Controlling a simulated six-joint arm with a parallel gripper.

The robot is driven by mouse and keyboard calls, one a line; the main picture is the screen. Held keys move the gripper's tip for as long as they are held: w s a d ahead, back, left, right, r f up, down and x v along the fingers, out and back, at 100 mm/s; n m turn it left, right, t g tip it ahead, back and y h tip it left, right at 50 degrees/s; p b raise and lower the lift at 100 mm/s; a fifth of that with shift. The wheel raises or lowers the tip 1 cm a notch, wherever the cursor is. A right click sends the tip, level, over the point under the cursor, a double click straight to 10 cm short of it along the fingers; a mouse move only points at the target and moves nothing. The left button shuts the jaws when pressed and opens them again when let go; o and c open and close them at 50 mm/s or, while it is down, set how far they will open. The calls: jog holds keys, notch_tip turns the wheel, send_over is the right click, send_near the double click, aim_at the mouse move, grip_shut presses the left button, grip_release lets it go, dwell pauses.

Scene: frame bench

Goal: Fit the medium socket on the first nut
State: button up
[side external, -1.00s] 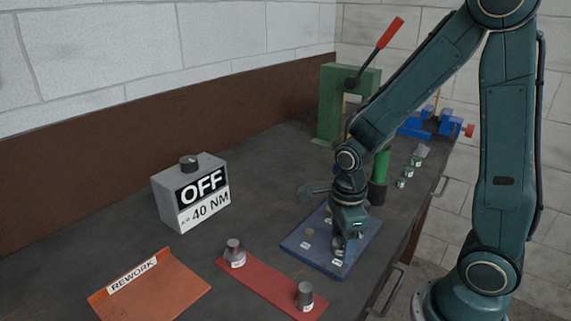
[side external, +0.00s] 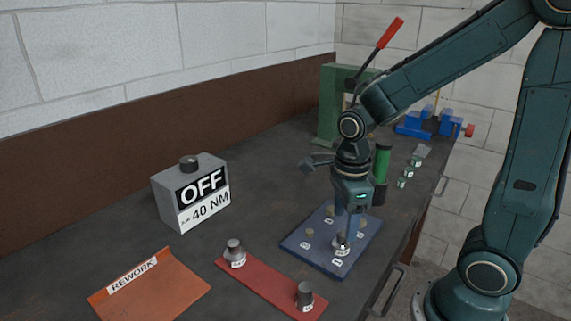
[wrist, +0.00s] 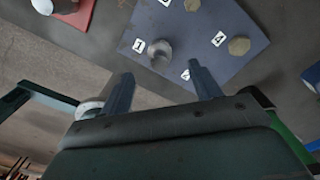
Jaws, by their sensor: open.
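A grey metal socket (side external: 342,244) stands on the blue plate (side external: 300,243) near its front corner. In the wrist view the socket (wrist: 160,53) is beside the label 1 (wrist: 138,45). Any nut under it is hidden, so I cannot tell how deep it sits. Other nuts, such as one by the label 4 (wrist: 238,45), are bare on the plate. My gripper (side external: 347,226) is just above the socket, its fingers pointing down. In the wrist view my gripper (wrist: 163,88) has its fingers wide apart with nothing between them.
Two other sockets, one at the left (side external: 235,252) and one at the right (side external: 305,295), stand on the red strip (side external: 268,281) with a gap between them. A grey box (side external: 190,192) reads OFF and 40 NM. An orange REWORK tray (side external: 150,291) lies at front left.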

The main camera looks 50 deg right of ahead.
aim_at(344, 233)
notch_tip(344, 233, up, 8)
jog(key=shift+f, duration=0.15)
dwell(0.3)
dwell(0.6)
jog(key=s+r+n+t, duration=0.2)
jog(key=s+n, duration=0.2)
jog(key=n, duration=0.9)
jog(key=s+a+r+n+t, duration=0.1)
jog(key=s+r+n+t, duration=0.2)
jog(key=n, duration=1)
jog(key=shift+s+a+r+n+t, duration=0.15)
jog(key=shift+s+a+n+t, duration=0.15)
jog(key=shift+s+n, duration=0.15)
